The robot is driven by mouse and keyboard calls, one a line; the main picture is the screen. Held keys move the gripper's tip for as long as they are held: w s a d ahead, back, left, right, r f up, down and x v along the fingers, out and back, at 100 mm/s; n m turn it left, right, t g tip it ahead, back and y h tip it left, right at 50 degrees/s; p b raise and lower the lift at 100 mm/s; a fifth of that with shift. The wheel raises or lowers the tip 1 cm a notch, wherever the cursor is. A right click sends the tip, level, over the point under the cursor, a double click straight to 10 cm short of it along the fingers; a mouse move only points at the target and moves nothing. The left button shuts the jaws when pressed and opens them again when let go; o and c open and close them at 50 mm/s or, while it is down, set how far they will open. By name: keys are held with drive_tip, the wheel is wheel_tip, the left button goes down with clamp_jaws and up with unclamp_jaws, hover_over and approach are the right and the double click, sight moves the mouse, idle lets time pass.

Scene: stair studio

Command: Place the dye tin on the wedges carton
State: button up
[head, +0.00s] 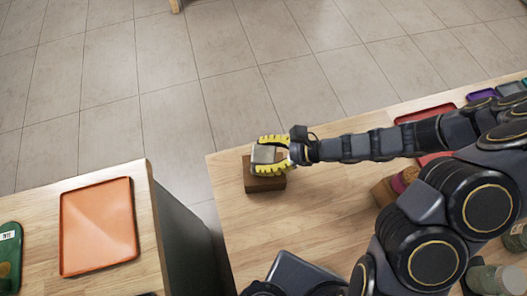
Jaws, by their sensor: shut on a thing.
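My gripper (272,155) has yellow-lined fingers and is shut on a small grey, square-topped tin (264,154), which I take to be the dye tin. A brown box (266,184), likely the wedges carton, stands near the left end of the wooden table. The tin is over the box's far part as seen from above. I cannot tell whether the tin touches the box or hangs just above it. The fingers hide part of the tin's sides and part of the box top.
An orange tray (98,226) and a green item (9,255) lie on a separate counter at the left, with a gap between. The table (250,235) nearer than the brown box is clear.

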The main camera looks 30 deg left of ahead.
drive_tip(key=shift+f, duration=0.15)
drive_tip(key=o, duration=1.1)
drive_tip(key=shift+r, duration=0.25)
drive_tip(key=v, duration=1.2)
drive_tip(key=shift+s, duration=0.1)
